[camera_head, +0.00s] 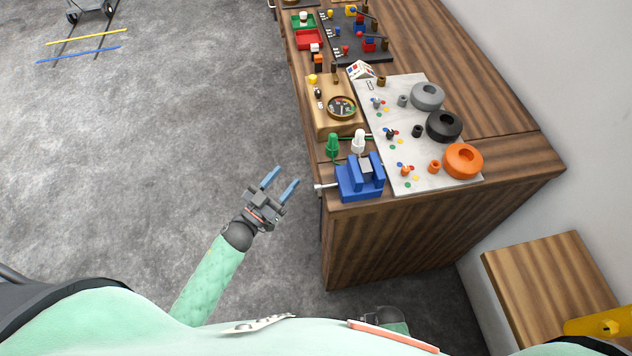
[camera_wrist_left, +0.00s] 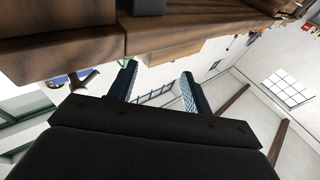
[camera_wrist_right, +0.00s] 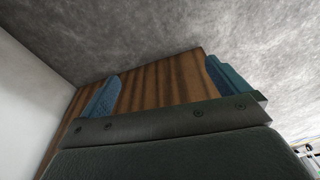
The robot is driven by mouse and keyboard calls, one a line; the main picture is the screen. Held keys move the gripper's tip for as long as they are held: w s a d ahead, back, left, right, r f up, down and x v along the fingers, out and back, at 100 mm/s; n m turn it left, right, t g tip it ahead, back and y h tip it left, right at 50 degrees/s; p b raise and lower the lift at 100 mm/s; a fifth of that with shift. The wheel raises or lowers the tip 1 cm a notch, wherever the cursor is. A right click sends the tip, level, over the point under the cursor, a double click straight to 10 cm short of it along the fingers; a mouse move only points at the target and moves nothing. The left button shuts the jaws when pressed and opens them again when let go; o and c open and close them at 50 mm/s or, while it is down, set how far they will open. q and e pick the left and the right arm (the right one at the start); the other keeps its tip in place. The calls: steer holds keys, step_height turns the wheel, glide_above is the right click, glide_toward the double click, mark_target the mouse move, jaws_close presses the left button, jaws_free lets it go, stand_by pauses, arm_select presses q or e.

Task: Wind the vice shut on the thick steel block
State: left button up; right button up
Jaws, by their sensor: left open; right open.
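The blue vice (camera_head: 360,184) sits at the near left corner of the wooden bench in the head view. Its handle (camera_head: 323,187) sticks out to the left, past the bench edge. A grey steel block (camera_head: 366,166) sits between the vice's jaws; whether both jaws touch it I cannot tell. My left gripper (camera_head: 280,181) is open and empty, left of the vice handle and apart from it. Its blue fingers also show in the left wrist view (camera_wrist_left: 159,85). My right gripper shows open and empty in the right wrist view (camera_wrist_right: 162,85); its fingers are not visible in the head view.
The wooden bench (camera_head: 520,165) holds a pale mat with grey, black and orange (camera_head: 462,161) round parts. Green (camera_head: 333,145) and white (camera_head: 358,141) pieces stand just behind the vice. A lower wooden surface (camera_head: 550,290) is at right. Open floor lies left of the bench.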

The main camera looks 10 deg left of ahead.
arm_select(q)
step_height(320, 180, up, 3)
steer(key=s+d+m+g+h+p, duration=0.1)
steer(key=s+d+m+g+h, duration=0.1)
steer(key=m+g+h, duration=0.3)
steer(key=m+g+h+p, duration=0.1)
steer(key=m+g+h, duration=0.4)
steer(key=g, duration=0.1)
glide_toward(317, 187)
steer(key=w+d, duration=0.1)
steer(key=d, duration=0.1)
steer(key=shift+h, duration=0.3)
steer(key=shift+f+p+x, duration=0.15)
steer(key=shift+p+x, duration=0.9)
steer(key=shift+x, duration=0.85)
steer(key=shift+f+p+x, duration=0.15)
steer(key=shift+p+x, duration=0.85)
steer(key=shift+x, duration=0.85)
arm_select(e)
steer(key=s+d+f, duration=0.5)
steer(key=s+f, duration=0.5)
steer(key=s, duration=0.1)
steer(key=shift+s+d+f, duration=0.15)
arm_select(q)
steer(key=shift+d, duration=0.15)
jaws_close()
